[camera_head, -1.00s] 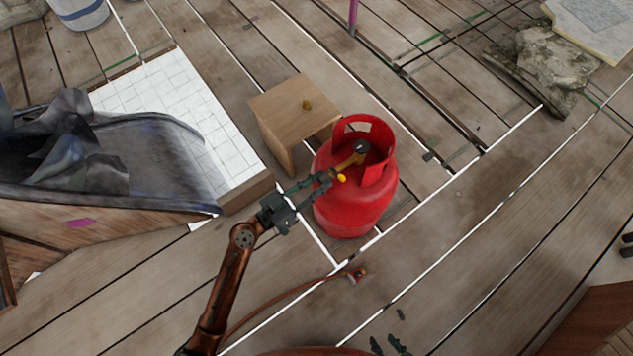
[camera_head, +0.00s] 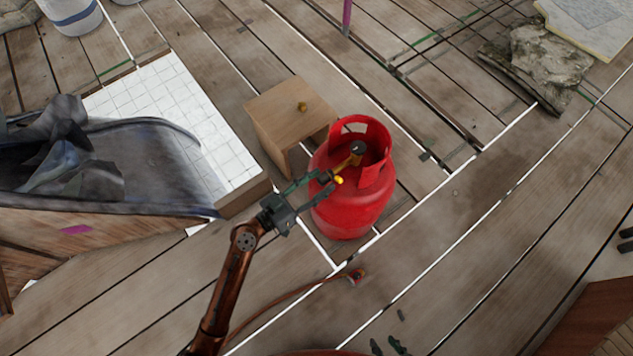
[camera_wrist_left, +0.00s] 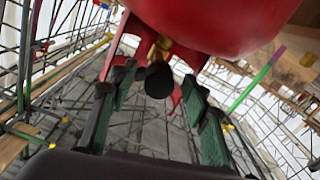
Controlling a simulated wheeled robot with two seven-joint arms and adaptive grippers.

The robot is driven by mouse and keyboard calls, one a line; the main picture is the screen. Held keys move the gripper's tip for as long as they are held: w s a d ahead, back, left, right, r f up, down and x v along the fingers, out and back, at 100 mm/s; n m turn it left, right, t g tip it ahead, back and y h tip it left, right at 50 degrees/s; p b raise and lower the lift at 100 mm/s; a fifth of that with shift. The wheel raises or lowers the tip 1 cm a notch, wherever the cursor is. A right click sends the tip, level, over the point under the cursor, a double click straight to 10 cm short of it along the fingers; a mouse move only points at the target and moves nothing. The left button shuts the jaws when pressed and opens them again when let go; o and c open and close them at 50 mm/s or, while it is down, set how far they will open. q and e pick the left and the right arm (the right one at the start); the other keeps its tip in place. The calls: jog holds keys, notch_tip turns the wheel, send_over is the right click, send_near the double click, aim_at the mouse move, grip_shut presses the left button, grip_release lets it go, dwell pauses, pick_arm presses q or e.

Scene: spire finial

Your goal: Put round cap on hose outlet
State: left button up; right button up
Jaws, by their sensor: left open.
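A red gas cylinder (camera_head: 345,215) stands upright on the deck. A brass valve (camera_head: 348,162) on its top has an outlet reaching toward my left gripper. My left gripper (camera_head: 321,185) is open, with its fingers near the end of that outlet. In the left wrist view, a dark round end (camera_wrist_left: 159,80) lies between the open fingers, with brass behind it; I cannot tell whether it is the bare outlet or a cap. A small brass piece (camera_head: 301,106), possibly the round cap, sits on the wooden stool (camera_head: 280,118). My right gripper (camera_head: 388,346) shows only as dark green finger parts at the bottom edge.
A hose (camera_head: 290,292) with a fitting (camera_head: 357,276) at its end lies in front of the cylinder. A tiled panel (camera_head: 165,110) and a dark tub (camera_head: 140,160) are at the left. Rocks (camera_head: 545,60) lie at the upper right.

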pick_arm(q)
jog(key=shift+s+a, duration=0.1)
jog(key=shift+a, duration=0.05)
jog(key=v, duration=1.1)
jog(key=shift+s+a, duration=0.2)
jog(key=shift+a, duration=0.05)
